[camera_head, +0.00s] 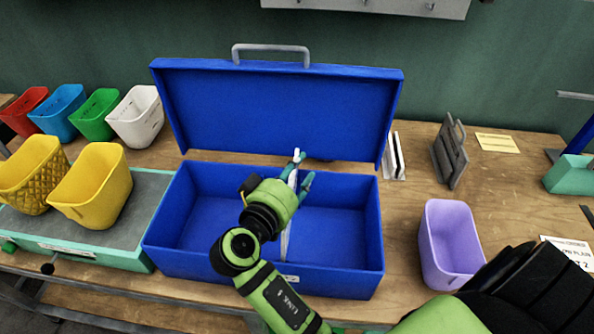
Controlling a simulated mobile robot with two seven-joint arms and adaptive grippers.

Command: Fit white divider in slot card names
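A blue box (365,225) with its lid (280,105) standing open at the back sits on the bench. A thin white divider (285,238) stands nearly upright inside it, near the middle of its width. My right gripper (299,172) is over the box, its teal fingers closed around the upper part of the divider. I cannot tell whether the divider's lower edge is seated in a slot; my gripper and the box's front wall hide part of it. A white card (568,251) lies at the right edge, its print only partly readable. My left gripper is not in view.
Several colored bins stand left, including a yellow bin (100,190) on a teal-edged platform. A purple bin (449,250) is right of the box. A white upright piece (395,160), a grey rack (450,152) and a yellow card (497,143) are behind it.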

